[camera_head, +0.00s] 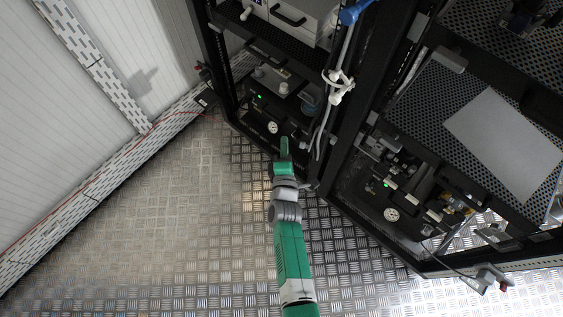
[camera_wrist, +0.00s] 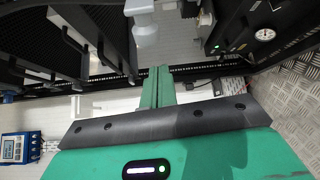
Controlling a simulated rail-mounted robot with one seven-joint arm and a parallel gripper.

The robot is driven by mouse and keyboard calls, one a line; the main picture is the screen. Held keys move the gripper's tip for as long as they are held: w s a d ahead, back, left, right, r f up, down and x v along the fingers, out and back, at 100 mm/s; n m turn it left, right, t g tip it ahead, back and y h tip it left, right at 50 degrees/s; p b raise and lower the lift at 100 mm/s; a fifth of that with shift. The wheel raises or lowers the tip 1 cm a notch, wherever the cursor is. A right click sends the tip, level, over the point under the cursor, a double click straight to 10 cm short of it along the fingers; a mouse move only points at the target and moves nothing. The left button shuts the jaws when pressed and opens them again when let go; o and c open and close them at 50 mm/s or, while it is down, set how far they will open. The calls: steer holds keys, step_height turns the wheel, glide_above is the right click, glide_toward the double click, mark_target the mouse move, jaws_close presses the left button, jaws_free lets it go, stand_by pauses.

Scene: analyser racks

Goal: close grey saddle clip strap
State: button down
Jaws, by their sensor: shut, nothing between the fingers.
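My gripper (camera_head: 284,143) is in front of the left rack in the head view, its green fingers pointing toward the rack. In the wrist view the fingers (camera_wrist: 158,84) are together with nothing between them. A pale clip-like fitting (camera_head: 338,86) sits on a grey hose (camera_head: 325,122) along the rack's upright, above and right of the gripper and apart from it. I cannot tell whether it is the grey saddle clip, or whether a strap on it is open. In the wrist view a pale grey rounded part (camera_wrist: 146,30) is just beyond the fingertips.
The black left rack (camera_head: 217,62) holds instruments and a gauge (camera_head: 273,127). The right rack (camera_head: 345,195) has perforated shelves and a grey plate (camera_head: 505,140). The metal floor (camera_head: 170,220) is clear to the left. A blue device (camera_wrist: 14,147) shows at lower left in the wrist view.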

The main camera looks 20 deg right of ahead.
steer(key=s+d, duration=0.2)
steer(key=shift+s+d+r+b, duration=0.1)
steer(key=shift+s+d+b, duration=0.05)
steer(key=shift+s+b, duration=0.2)
steer(key=shift+r, duration=0.1)
